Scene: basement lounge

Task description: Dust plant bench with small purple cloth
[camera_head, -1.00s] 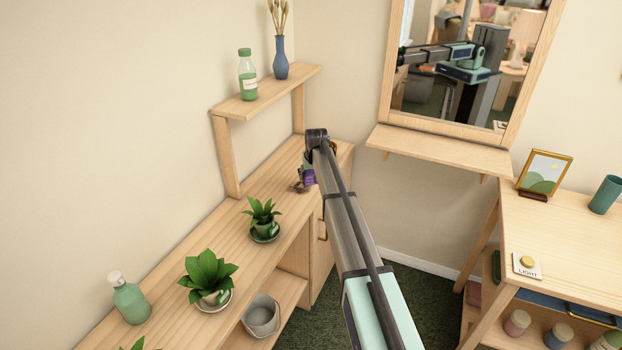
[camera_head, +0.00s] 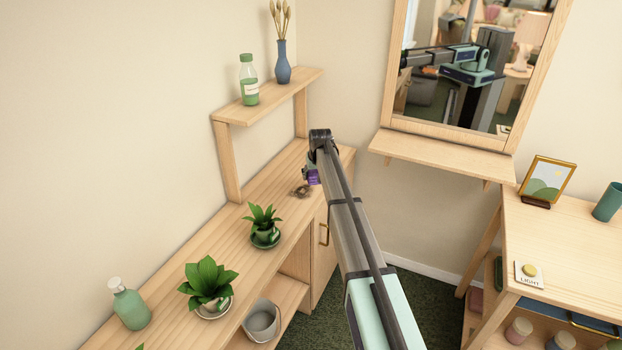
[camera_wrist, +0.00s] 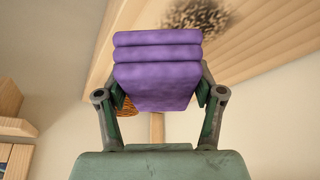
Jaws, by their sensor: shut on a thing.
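The small purple cloth (camera_wrist: 158,65) is folded in layers and held between the fingers of my gripper (camera_wrist: 159,92) in the wrist view. In the head view a bit of the purple cloth (camera_head: 313,178) shows beside my arm's end, at the far part of the plant bench (camera_head: 232,235). A dark, fuzzy dust patch (camera_wrist: 198,16) lies on the bench surface just past the cloth in the wrist view. The same dust patch (camera_head: 301,191) is brown in the head view, close beside the cloth. I cannot tell whether the cloth touches the bench.
Potted plants (camera_head: 264,228) (camera_head: 207,284) and a green bottle (camera_head: 131,305) stand on the bench's nearer part. A raised shelf (camera_head: 268,97) over the bench holds a bottle and a vase. A mirror ledge (camera_head: 440,155) and a desk (camera_head: 560,240) are to the right.

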